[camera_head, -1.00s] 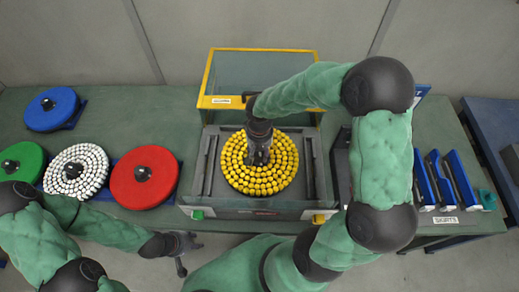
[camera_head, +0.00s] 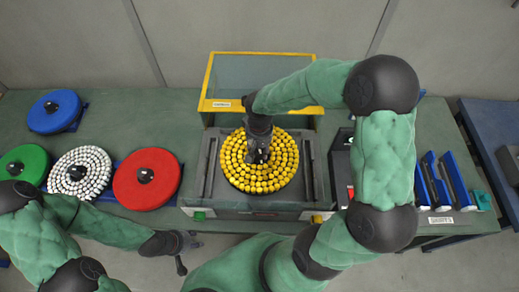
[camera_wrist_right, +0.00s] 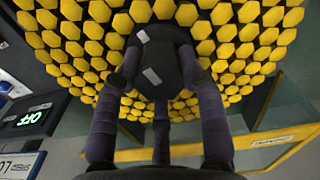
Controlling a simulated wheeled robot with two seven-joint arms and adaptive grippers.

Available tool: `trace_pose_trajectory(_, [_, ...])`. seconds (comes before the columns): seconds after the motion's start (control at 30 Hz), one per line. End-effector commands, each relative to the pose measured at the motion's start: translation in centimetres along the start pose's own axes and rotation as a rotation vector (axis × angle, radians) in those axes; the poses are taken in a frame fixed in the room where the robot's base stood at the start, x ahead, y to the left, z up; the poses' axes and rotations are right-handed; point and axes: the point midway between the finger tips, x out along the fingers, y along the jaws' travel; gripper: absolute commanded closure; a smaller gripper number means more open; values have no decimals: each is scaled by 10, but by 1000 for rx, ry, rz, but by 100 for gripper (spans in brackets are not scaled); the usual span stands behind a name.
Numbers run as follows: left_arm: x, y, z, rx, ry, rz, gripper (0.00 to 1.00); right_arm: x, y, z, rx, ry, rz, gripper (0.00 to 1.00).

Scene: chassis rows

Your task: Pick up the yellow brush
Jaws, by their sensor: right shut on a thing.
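The yellow brush (camera_head: 236,178) is a disc of yellow tufts with a black hub (camera_wrist_right: 160,58). In the head view it shows inside the grey open machine (camera_head: 212,207); I cannot tell whether it rests there or is slightly raised. My right gripper (camera_head: 259,155) comes from above and is shut on the hub at the brush's middle. In the right wrist view its fingers (camera_wrist_right: 160,85) surround and touch the hub. My left gripper (camera_head: 187,252) is empty, fingers apart, in front of the table's front edge.
A red disc (camera_head: 133,192), a white brush (camera_head: 62,182), a green disc (camera_head: 22,158) and a blue disc (camera_head: 42,118) stand at the left. The machine's yellow-framed lid (camera_head: 210,78) is raised behind. Blue-edged skirts (camera_head: 458,178) stand at the right.

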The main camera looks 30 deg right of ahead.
Motion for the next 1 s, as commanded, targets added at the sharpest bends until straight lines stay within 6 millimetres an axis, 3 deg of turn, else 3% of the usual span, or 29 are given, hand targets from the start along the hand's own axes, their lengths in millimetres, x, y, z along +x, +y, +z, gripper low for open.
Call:
trace_pose_trajectory(0.43, [-13, 5, 0, 0, 0, 0, 60, -22, 0, -2, 1, 6, -1, 100])
trace_pose_trajectory(1.0, [-52, 18, 2, 0, 0, 0, 60, -81, 0, -2, 1, 6, -1, 100])
